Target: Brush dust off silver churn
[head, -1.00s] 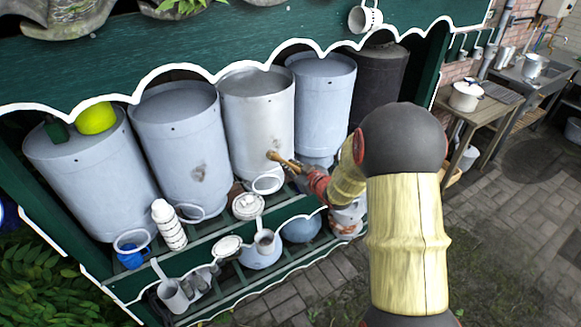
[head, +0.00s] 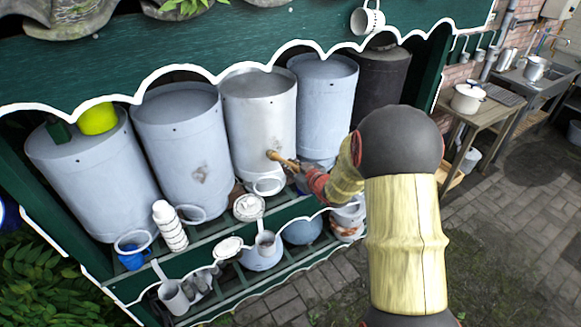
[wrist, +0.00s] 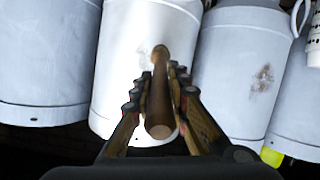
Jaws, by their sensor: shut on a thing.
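The silver churn (head: 260,105) stands third from the left on the upper shelf, upright and shinier than its blue-grey neighbours. It also shows in the wrist view (wrist: 120,65), with a faint brownish smudge beside the brush's tip. My gripper (head: 303,170) is at the churn's lower front, shut on a wooden-handled brush (head: 283,161). In the wrist view the brush (wrist: 160,105) lies between both fingers, its far end against or very near the churn wall. I cannot tell if it touches. The bristles are not clear.
A blue-grey churn with a brown stain (head: 178,140) stands to the left, another (head: 323,100) to the right. A white ring-shaped handle (head: 268,185) is just below the brush. A lower shelf holds pots and ladles. Open paving (head: 500,230) lies right of my arm.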

